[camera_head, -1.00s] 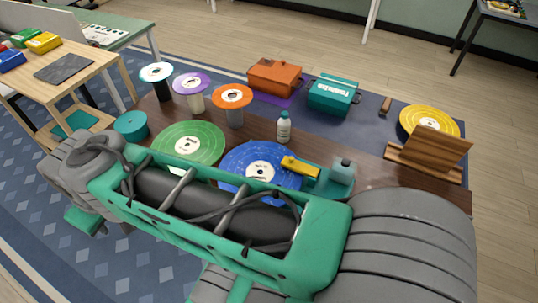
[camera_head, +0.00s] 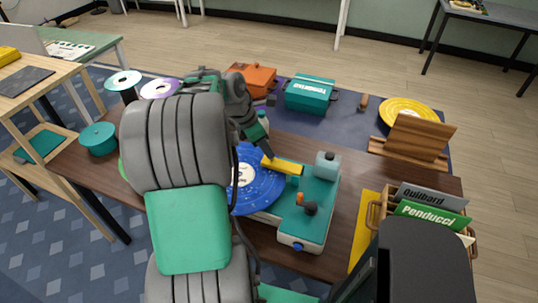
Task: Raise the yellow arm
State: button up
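The yellow arm (camera_head: 286,168) is a short bar on a teal turntable-like device (camera_head: 322,212). It reaches left from near a grey-teal block (camera_head: 327,165) over the edge of a blue record (camera_head: 262,192). My gripper (camera_head: 266,154) is dark and points down at the left end of the yellow arm, very close to it or touching it. I cannot tell whether its fingers are around the bar. My arm hides the record's left part. The device also carries a small orange knob (camera_head: 299,198) and a dark knob (camera_head: 311,208).
An orange case (camera_head: 256,78) and a teal case (camera_head: 312,94) stand behind. A wooden stand (camera_head: 415,142) and a yellow record (camera_head: 410,108) are at the back right. A crate with upright sleeves (camera_head: 430,210) is at the right. A teal cylinder (camera_head: 98,138) stands at the left.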

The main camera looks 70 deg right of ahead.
aim_at(282, 164)
jog(key=x, duration=0.4)
grip_shut()
dwell(0.4)
jog(key=shift+w, duration=0.1)
dwell(0.9)
